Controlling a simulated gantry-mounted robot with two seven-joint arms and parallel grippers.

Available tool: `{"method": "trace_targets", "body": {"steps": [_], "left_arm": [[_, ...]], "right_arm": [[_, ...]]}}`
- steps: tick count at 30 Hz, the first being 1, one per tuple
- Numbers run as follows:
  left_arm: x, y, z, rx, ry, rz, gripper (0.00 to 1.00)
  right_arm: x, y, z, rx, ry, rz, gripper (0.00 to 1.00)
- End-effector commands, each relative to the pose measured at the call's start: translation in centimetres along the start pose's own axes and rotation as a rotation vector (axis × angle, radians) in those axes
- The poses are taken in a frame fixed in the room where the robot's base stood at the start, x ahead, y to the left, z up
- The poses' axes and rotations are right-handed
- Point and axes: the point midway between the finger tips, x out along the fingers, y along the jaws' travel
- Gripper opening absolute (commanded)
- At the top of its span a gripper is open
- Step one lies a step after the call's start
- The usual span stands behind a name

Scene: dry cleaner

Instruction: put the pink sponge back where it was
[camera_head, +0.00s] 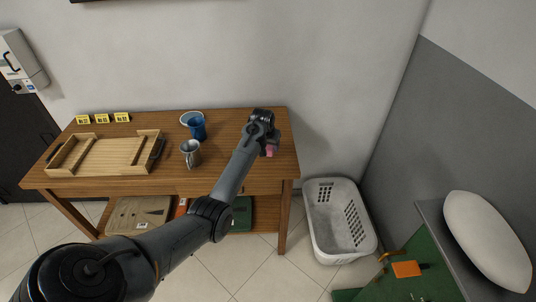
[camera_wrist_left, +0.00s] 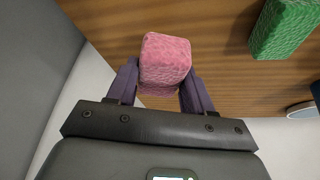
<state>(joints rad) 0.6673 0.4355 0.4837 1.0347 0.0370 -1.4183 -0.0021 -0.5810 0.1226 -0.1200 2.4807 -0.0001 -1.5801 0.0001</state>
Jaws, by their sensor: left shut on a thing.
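My left gripper (camera_head: 271,143) is shut on the pink sponge (camera_head: 269,153) at the right end of the wooden table (camera_head: 223,177). In the left wrist view the pink sponge (camera_wrist_left: 165,58) sits between the two purple fingers (camera_wrist_left: 160,88), with wood behind it. I cannot tell whether it touches the tabletop. A green sponge (camera_wrist_left: 284,28) lies on the wood at the upper right of the wrist view; in the head view it is hidden behind my arm. My right gripper is in neither view.
A white laundry basket (camera_head: 323,243) stands on the floor to the right.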

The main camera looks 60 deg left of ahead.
Motion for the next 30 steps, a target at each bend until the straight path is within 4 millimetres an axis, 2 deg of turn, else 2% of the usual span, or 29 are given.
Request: {"method": "trace_targets", "body": {"steps": [8, 17, 29, 30], "left_arm": [[1.1, -0.8, 0.2, 0.0, 0.0, 0.001, 0.23], [4.1, -0.7, 1.6, 0.0, -0.001, 0.001, 0.23], [4.4, -0.7, 1.7, -0.001, 0.0, 0.001, 0.23], [4.5, -0.7, 1.7, -0.001, 0.001, 0.001, 0.54]], "right_arm": [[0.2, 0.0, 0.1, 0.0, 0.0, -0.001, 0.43], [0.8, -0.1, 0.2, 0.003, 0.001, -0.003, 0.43], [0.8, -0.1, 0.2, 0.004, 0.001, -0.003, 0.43], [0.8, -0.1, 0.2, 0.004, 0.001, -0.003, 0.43]]}}
